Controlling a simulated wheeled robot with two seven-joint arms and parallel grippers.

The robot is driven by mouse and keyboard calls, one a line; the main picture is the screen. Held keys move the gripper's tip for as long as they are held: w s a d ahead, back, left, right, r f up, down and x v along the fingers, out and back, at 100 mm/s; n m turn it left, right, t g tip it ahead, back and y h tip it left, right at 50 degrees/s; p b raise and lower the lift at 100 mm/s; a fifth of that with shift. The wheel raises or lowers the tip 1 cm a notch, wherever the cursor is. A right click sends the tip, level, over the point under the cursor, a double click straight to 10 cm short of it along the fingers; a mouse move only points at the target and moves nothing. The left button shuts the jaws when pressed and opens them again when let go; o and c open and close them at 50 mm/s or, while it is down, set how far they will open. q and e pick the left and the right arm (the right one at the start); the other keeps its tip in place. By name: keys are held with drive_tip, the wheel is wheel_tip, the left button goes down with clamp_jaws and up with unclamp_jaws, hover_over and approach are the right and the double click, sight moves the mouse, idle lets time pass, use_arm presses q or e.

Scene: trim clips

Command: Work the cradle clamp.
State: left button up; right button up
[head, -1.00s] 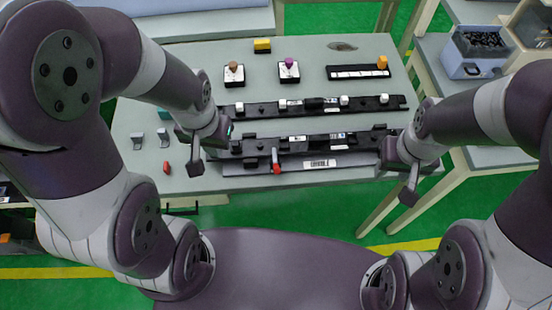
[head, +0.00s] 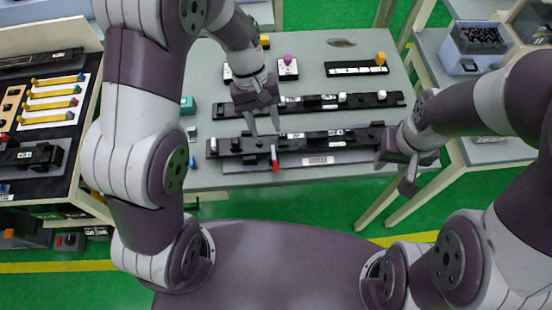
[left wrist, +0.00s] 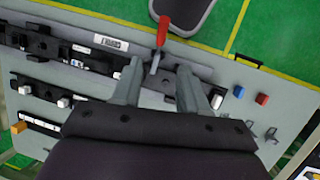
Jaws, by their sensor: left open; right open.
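The cradle clamp (head: 275,164) has a red handle and sits at the front edge of the long black cradle (head: 318,144), left of its middle. In the left wrist view the red handle (left wrist: 161,32) points past the cradle's front edge, with a grey metal lever below it. My left gripper (head: 263,130) is open, pointing down over the cradle by the clamp. In the left wrist view its fingertips (left wrist: 159,66) lie on either side of the lever; contact cannot be told. My right gripper (head: 405,170) is open and empty by the cradle's right end.
A second black rail (head: 360,101) lies behind the cradle. Small blocks on stands and a white-striped black strip (head: 356,70) are further back. A blue block (left wrist: 239,91), a red block (left wrist: 262,99) and grey clips lie at the table's left. A blue bin (head: 478,48) stands at right.

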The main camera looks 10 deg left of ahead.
sight(275, 164)
use_arm(q)
drive_tip(key=x, duration=0.3)
drive_tip(key=s+b+x, duration=0.1)
drive_tip(key=x, duration=0.3)
drive_tip(key=b+x, duration=0.1)
drive_tip(key=x, duration=0.3)
drive_tip(key=shift+s+d+r, duration=0.2)
drive_tip(key=shift+d, duration=0.05)
drive_tip(key=shift+s+d+f, duration=0.1)
drive_tip(key=shift+s+f, duration=0.05)
drive_tip(key=shift+f, duration=0.2)
drive_tip(key=shift+s+f, duration=0.2)
drive_tip(key=shift+s, duration=0.05)
drive_tip(key=shift+w, duration=0.15)
clamp_jaws()
